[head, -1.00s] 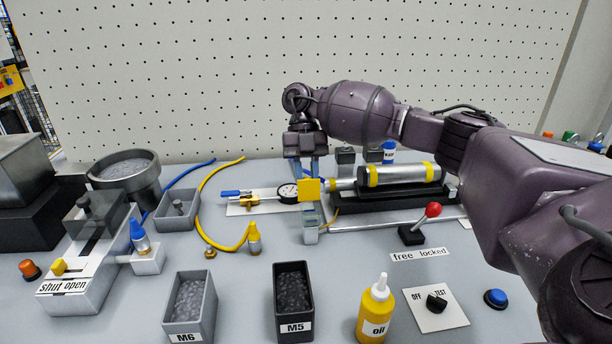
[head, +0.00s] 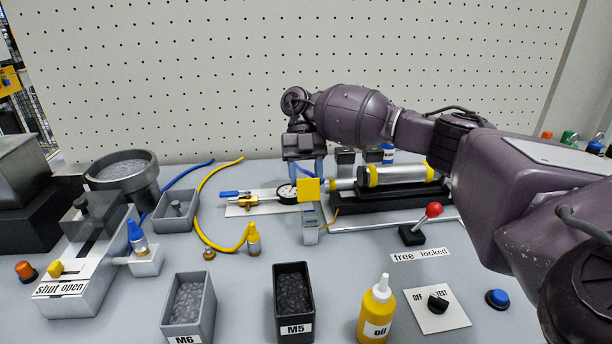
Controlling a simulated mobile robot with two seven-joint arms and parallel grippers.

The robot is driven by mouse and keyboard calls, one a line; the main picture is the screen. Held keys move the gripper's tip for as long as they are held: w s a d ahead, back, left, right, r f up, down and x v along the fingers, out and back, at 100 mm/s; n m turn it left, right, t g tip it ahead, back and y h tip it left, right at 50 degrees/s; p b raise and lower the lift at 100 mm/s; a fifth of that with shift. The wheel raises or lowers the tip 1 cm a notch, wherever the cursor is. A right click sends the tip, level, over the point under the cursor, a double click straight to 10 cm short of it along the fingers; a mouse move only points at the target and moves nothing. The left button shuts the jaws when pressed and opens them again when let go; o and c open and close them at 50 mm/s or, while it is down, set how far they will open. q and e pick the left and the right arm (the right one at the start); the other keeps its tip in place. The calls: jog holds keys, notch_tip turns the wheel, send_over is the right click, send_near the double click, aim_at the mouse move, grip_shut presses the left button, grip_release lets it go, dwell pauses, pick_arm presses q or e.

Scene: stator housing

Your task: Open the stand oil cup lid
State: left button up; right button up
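A yellow square plate (head: 308,189), which looks like the lid, stands facing me near the middle of the head view. Below it is a small pale post or stand (head: 311,235). No oil cup can be made out clearly behind the plate. My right gripper (head: 308,172) comes down from above, right at the plate's upper edge. I cannot tell whether the fingers touch or hold the plate. My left gripper is not in view.
A dial gauge (head: 286,192) lies just left of the plate. A silver cylinder with yellow bands (head: 402,174) lies to the right, near a red-knobbed lever (head: 433,210). Bins M6 (head: 189,310) and M5 (head: 293,303) and an oil bottle (head: 377,312) stand in front.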

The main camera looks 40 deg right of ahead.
jog(key=v, duration=1)
jog(key=shift+w+r, duration=0.25)
jog(key=shift+r, duration=0.05)
dwell(0.6)
jog(key=shift+d, duration=0.15)
jog(key=shift+s+f, duration=0.1)
dwell(0.4)
